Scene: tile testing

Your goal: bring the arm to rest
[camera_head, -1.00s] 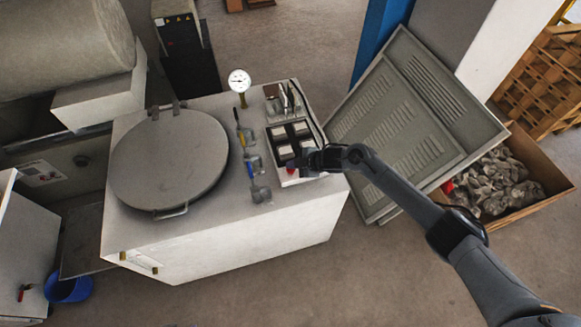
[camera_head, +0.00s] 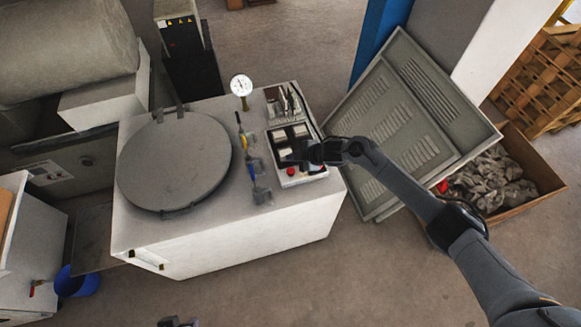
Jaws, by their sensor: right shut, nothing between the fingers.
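My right arm comes in from the lower right. My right gripper (camera_head: 287,160) is shut and empty, over the front part of the control panel (camera_head: 311,178) on the white testing machine (camera_head: 240,238). It hides part of the panel's pale switches (camera_head: 280,137). A red button (camera_head: 291,171) shows just in front of the gripper; I cannot tell the height gap between them. A small dark part that may be my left gripper (camera_head: 178,322) peeks in at the bottom edge, too cut off to read.
The machine top holds a round grey lid (camera_head: 175,162), a dial gauge (camera_head: 241,85) and several valve handles (camera_head: 254,170). Grey slatted panels (camera_head: 390,120) and a box of rubble (camera_head: 500,183) stand at the right, near my arm. The floor in front is clear.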

